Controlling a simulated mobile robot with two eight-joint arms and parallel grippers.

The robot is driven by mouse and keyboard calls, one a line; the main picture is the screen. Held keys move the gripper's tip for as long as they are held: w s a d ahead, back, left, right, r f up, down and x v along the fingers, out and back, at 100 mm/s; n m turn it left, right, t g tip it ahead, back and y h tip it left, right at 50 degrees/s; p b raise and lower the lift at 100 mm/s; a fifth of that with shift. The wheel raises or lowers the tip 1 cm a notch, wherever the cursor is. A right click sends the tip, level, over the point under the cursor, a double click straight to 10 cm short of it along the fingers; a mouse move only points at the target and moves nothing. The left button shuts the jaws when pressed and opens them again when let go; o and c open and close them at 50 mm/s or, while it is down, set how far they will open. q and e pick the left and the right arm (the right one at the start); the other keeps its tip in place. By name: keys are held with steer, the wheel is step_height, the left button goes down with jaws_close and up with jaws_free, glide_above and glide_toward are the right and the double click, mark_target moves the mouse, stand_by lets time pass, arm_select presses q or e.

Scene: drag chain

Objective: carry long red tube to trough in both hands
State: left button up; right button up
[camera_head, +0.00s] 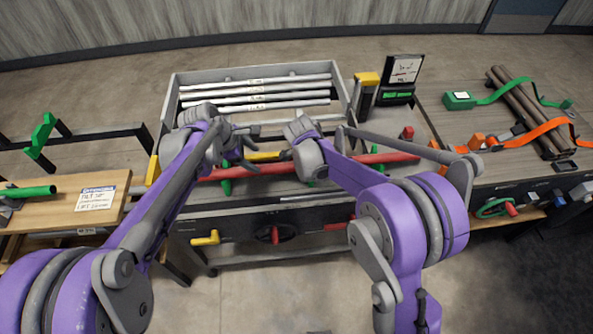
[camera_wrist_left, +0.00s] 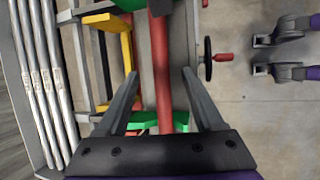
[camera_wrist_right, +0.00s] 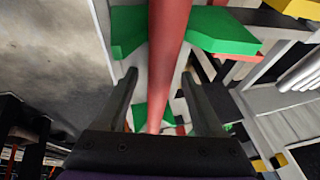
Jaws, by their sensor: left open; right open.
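The long red tube (camera_head: 265,168) lies across the middle workbench on green supports (camera_wrist_right: 225,32), partly hidden by my arms. My left gripper (camera_head: 237,146) is open above the tube's left part. In the left wrist view, the tube (camera_wrist_left: 162,70) runs lengthwise between the spread fingers (camera_wrist_left: 161,72). My right gripper is hidden behind its wrist in the head view. In the right wrist view, its fingers (camera_wrist_right: 158,73) are open, with the tube (camera_wrist_right: 168,40) running between them. I cannot tell for sure which part is the trough.
Several pale tubes (camera_head: 255,91) lie in a rack at the bench's back. A yellow part (camera_head: 264,156) is close behind the red tube. A wooden table (camera_head: 55,200) with a sign stands left. A right table holds brown tubes (camera_head: 525,105) and green and orange straps.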

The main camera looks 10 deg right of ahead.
steer(key=shift+r, duration=0.1)
arm_select(q)
steer(key=shift+v, duration=1.25)
arm_select(e)
steer(key=v, duration=1.1)
steer(key=shift+s+a+r, duration=0.15)
steer(key=shift+s+r, duration=0.05)
steer(key=shift+r, duration=0.15)
